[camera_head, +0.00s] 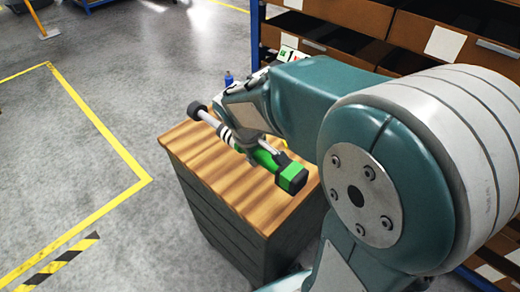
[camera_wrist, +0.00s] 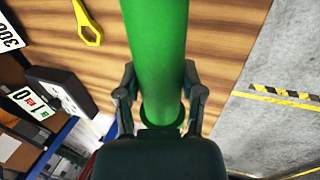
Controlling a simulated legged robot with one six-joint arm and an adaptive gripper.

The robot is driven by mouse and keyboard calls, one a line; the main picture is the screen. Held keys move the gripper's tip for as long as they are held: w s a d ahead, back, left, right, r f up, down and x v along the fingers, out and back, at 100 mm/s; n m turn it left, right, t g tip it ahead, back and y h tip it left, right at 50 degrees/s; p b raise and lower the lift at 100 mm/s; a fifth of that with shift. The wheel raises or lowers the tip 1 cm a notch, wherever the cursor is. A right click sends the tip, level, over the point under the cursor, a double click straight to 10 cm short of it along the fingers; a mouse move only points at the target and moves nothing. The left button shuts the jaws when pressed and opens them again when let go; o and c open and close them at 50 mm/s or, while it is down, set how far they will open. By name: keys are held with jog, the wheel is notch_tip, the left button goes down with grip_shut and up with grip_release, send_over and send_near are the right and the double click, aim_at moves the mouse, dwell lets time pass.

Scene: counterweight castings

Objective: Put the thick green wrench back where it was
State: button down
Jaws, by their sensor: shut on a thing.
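The thick green wrench (camera_head: 266,158) has a green handle, a black-and-green block at its near end, white and black bands and a grey head at its far left end. My gripper (camera_head: 243,142) is shut around it and holds it over the wooden top of a dark cabinet (camera_head: 200,152); I cannot tell how high. In the wrist view the green handle (camera_wrist: 162,45) runs between the two fingers of my gripper (camera_wrist: 160,95), with the wood behind it. Its far end lies outside that view. My arm hides the right part of the cabinet top.
A yellow wrench (camera_wrist: 88,22) lies on the wood. A dark boxy object (camera_wrist: 60,88) and number cards (camera_wrist: 10,38) are at the left of the wrist view. A blue bottle (camera_head: 228,78) stands behind the cabinet top. Shelves with brown bins (camera_head: 345,38) stand behind right.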

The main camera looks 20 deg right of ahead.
send_over(245, 170)
jog(key=a, duration=0.1)
jog(key=f, duration=0.5)
jog(key=shift+s+a+f, duration=0.15)
jog(key=shift+s+f, duration=0.05)
jog(key=shift+s, duration=0.2)
jog(key=shift+w+d+f, duration=0.25)
jog(key=shift+w+f, duration=0.1)
jog(key=shift+f, duration=0.15)
jog(key=shift+a+x, duration=0.2)
jog(key=shift+x, duration=0.95)
jog(key=shift+s+a+f, duration=0.1)
jog(key=shift+f, duration=0.3)
jog(key=shift+a, duration=0.2)
jog(key=shift+f, duration=0.1)
jog(key=shift+c, duration=1)
grip_release()
jog(key=shift+d, duration=0.15)
